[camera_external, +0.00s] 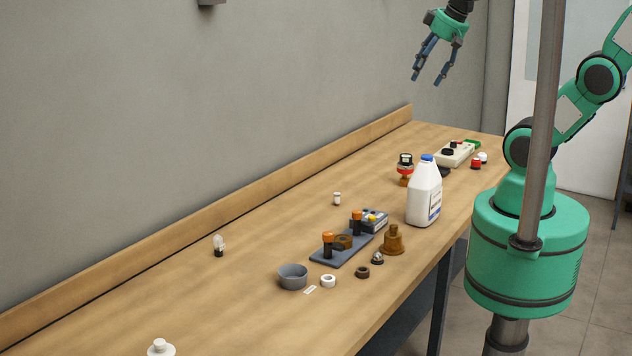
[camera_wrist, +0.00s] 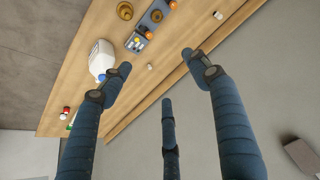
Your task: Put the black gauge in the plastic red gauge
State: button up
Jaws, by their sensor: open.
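A small device with a black-rimmed face, a red collar and an orange-brown base (camera_external: 405,168) stands upright on the table, left of the white bottle. I cannot tell surely which of these is the black gauge or the plastic red gauge. My gripper (camera_external: 427,80) is open and empty, high above the table's far end. Its spread fingers (camera_wrist: 160,74) hide part of the table in the wrist view.
The white bottle (camera_external: 424,195) with a blue cap is a tall obstacle. A pale strip (camera_external: 455,155) with dark parts lies behind it. A blue-grey plate (camera_external: 325,257), brass fitting (camera_external: 393,240) and grey bowl (camera_external: 293,277) stand nearer. The table's left side is mostly clear.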

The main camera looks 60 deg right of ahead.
jog(key=s, duration=0.1)
jog(key=s+a+f+n, duration=0.1)
jog(key=s, duration=0.1)
jog(key=shift+s+a+f, duration=0.1)
jog(key=shift+a+f, duration=0.1)
jog(key=shift+f, duration=0.1)
notch_tip(320, 180, down, 17)
jog(key=b, duration=1.7)
